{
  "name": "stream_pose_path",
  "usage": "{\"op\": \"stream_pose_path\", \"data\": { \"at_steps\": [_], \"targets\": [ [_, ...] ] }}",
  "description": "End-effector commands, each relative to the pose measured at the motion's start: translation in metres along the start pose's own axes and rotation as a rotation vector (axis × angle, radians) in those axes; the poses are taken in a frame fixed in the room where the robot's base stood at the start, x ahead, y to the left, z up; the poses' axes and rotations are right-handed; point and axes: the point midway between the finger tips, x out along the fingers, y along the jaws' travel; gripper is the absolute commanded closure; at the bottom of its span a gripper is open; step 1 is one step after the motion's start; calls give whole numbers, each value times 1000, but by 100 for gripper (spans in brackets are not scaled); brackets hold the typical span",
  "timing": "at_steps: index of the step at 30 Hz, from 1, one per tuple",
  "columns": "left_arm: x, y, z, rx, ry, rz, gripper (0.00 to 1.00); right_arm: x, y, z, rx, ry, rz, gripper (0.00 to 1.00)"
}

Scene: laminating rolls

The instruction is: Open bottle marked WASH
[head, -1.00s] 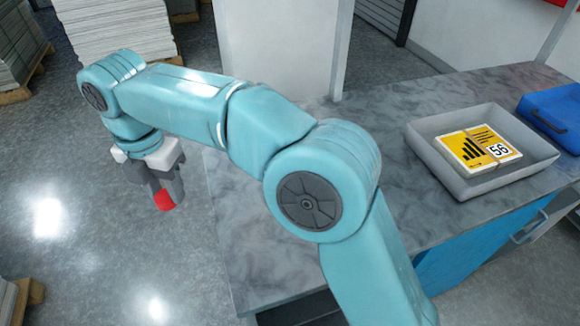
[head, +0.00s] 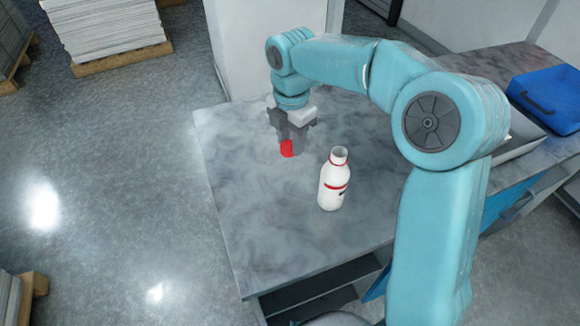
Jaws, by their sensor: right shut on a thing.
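A white bottle (head: 333,187) with red bands stands upright on the grey marbled table (head: 240,215). Its neck is bare, with no cap on it. Only a dark edge of its marking shows at the right side, so I cannot read it. My right gripper (head: 291,143) is shut on a red cap (head: 287,149). It holds the cap to the left of the bottle and slightly behind it, apart from it. Whether the cap touches the table is unclear. My left gripper is out of view.
A blue bin (head: 548,97) stands at the right back of the table. A grey tray (head: 520,146) next to it is mostly hidden by my right arm. The table's left part is clear. Stacked sheets on a pallet (head: 120,57) stand on the floor at the back left.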

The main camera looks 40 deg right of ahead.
Motion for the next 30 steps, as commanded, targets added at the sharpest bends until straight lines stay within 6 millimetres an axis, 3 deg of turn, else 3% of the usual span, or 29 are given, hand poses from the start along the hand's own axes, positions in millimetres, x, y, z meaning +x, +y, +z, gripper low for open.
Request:
{"op": "stream_pose_path", "data": {
  "at_steps": [3, 16, 30],
  "targets": [
    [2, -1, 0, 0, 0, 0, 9, 32, 0, -1, -1, 1, -6, 98],
    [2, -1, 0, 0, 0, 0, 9, 89, 1, -1, -1, 0, -3, 98],
    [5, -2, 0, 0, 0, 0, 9, 101, 1, -1, -1, 0, 0, 98]
  ]
}}
